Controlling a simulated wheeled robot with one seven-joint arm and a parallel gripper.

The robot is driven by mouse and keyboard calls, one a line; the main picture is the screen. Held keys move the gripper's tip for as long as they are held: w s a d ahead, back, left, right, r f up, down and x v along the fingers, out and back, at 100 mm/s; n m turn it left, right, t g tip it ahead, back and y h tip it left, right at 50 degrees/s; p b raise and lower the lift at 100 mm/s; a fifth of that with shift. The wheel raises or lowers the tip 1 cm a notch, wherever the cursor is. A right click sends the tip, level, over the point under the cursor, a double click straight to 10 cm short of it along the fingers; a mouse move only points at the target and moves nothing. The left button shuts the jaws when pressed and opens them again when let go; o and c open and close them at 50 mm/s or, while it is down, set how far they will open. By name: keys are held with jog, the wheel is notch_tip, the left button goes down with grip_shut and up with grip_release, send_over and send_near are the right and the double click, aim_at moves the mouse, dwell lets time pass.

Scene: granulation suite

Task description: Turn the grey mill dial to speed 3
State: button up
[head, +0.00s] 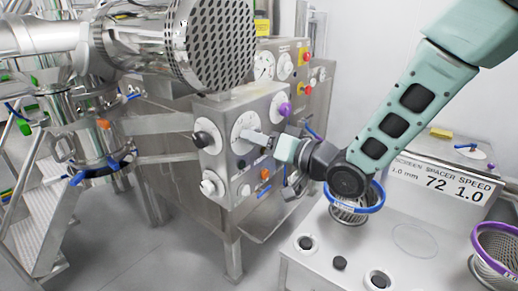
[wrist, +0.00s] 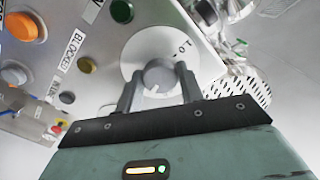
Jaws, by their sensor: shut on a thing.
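The grey mill dial (wrist: 160,72) is a round knob in the middle of a white scale plate (wrist: 135,55) on the machine panel. Marks that look like 1 and 0 show on the plate's right side in the wrist view. A short white line on the knob faces down and slightly left there. My gripper (wrist: 158,82) has one finger on each side of the knob and is shut on it. In the head view, the white plate (head: 240,124) shows on the control panel, with my gripper (head: 260,139) reaching it from the right; the knob is mostly hidden there.
A black knob (head: 203,139), a purple knob (head: 285,109) and an orange button (head: 265,174) sit near the dial. A perforated drum (head: 212,45) hangs above the panel. A bench sign (head: 440,184) reads screen 1.0 mm, spacer 72, speed 1.0.

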jog(key=n+b, duration=0.9)
jog(key=b, duration=0.3)
jog(key=shift+f, duration=0.1)
jog(key=o, duration=1)
jog(key=b+v, duration=0.2)
jog(key=v, duration=1.5)
jog(key=shift+s+d, duration=0.15)
jog(key=shift+d, duration=0.05)
